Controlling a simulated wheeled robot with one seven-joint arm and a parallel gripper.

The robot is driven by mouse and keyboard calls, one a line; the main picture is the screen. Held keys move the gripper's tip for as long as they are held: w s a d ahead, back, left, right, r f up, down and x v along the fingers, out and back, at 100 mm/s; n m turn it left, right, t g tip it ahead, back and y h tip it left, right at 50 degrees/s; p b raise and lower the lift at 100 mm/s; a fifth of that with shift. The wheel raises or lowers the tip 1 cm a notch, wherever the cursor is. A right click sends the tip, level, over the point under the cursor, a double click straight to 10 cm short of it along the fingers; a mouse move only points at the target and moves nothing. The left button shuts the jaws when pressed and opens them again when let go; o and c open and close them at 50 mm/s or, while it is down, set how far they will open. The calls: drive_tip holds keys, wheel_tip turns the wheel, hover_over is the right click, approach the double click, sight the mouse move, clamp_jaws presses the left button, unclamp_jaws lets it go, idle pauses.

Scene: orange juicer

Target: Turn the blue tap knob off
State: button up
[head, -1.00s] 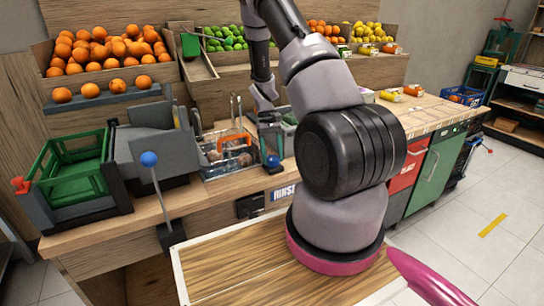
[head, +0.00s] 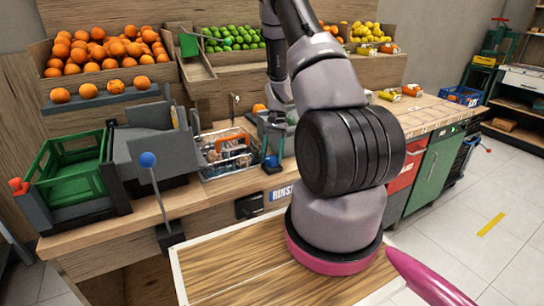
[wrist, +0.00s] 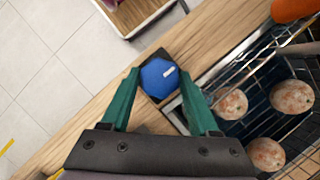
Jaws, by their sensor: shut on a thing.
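The blue tap knob (wrist: 159,77) is a round faceted cap with a short white mark, on a dark square base at the counter's edge. The mark slants slightly up to the right in the wrist view. My gripper (wrist: 159,80) has its two green fingers on either side of the knob and is shut on it. In the head view the knob (head: 271,161) shows small and blue below my gripper (head: 273,148), at the counter's front edge. The exact finger contact is too small to tell there.
A wire basket (wrist: 235,75) with several pale-spotted oranges sits in the sink right beside the knob. Fruit bins line the back.

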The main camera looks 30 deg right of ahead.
idle(0.4)
drive_tip(key=o, duration=1.4)
drive_tip(key=shift+c, duration=0.2)
drive_tip(key=shift+w+r, duration=0.1)
drive_tip(key=v, duration=1)
drive_tip(key=shift+r, duration=0.3)
drive_tip(key=shift+d, duration=0.1)
drive_tip(key=s+a+r+n+t, duration=0.1)
drive_tip(key=s+a+r+t, duration=0.15)
drive_tip(key=r, duration=0.45)
drive_tip(key=s+a+r+t+h, duration=0.15)
drive_tip(key=a+r, duration=0.25)
drive_tip(key=r, duration=0.4)
drive_tip(key=s+a+r+n+t+y, duration=0.1)
drive_tip(key=s+a+r, duration=0.2)
drive_tip(key=r, duration=0.4)
drive_tip(key=s+a+r+n+t, duration=0.1)
drive_tip(key=s+a+r+t, duration=0.1)
drive_tip(key=s, duration=0.6)
drive_tip(key=s+a+r+n+t, duration=0.1)
drive_tip(key=s+a+r+t, duration=0.2)
drive_tip(key=s+a+r, duration=0.2)
drive_tip(key=s+r, duration=0.2)
drive_tip(key=s, duration=0.1)
drive_tip(key=shift+a+r+t+h, duration=0.15)
drive_tip(key=shift+r+t+h, duration=0.15)
drive_tip(key=shift+h, duration=0.05)
